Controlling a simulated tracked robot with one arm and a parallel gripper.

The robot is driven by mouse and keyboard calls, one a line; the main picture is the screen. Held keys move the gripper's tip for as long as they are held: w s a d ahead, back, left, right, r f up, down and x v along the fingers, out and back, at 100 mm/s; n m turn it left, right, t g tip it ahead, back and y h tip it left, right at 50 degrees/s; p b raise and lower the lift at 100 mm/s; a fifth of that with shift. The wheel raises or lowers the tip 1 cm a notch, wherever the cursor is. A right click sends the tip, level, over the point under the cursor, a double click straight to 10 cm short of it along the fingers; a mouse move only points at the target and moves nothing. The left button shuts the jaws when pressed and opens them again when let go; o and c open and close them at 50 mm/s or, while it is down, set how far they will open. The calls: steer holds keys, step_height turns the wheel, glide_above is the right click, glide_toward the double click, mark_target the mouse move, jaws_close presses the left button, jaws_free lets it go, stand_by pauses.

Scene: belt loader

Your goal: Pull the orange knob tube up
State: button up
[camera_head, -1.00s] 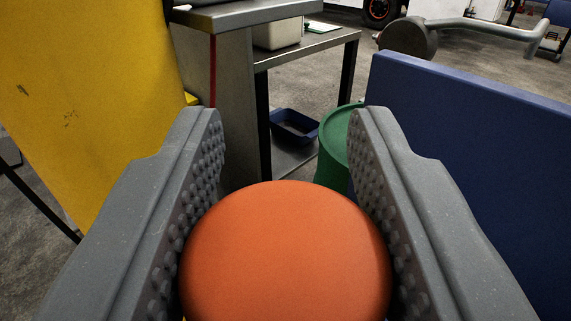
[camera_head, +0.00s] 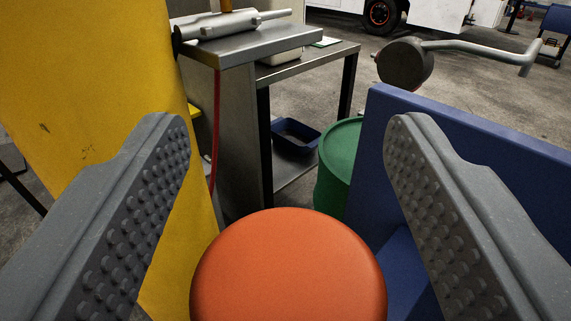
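The orange knob (camera_head: 288,268) is a large round disc at the bottom centre of the head camera view. Its lower edge is cut off by the frame, and the tube below it is hidden. My gripper (camera_head: 288,145) is open, with one grey studded finger on each side of the knob. Clear gaps show between the knob and both fingers, so neither touches it. The fingertips reach past the knob's far edge.
A yellow panel (camera_head: 90,90) stands close on the left and a blue panel (camera_head: 460,145) on the right. Behind the knob are a green barrel (camera_head: 338,165), a metal table (camera_head: 240,45) and a blue bin (camera_head: 295,135). A grey crank handle (camera_head: 405,64) is at upper right.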

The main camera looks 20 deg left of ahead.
steer(key=shift+s, duration=0.1)
steer(key=shift+s+d+f, duration=0.1)
steer(key=shift+s+d, duration=0.1)
steer(key=shift+s, duration=0.05)
steer(key=v, duration=1.3)
steer(key=shift+p, duration=0.35)
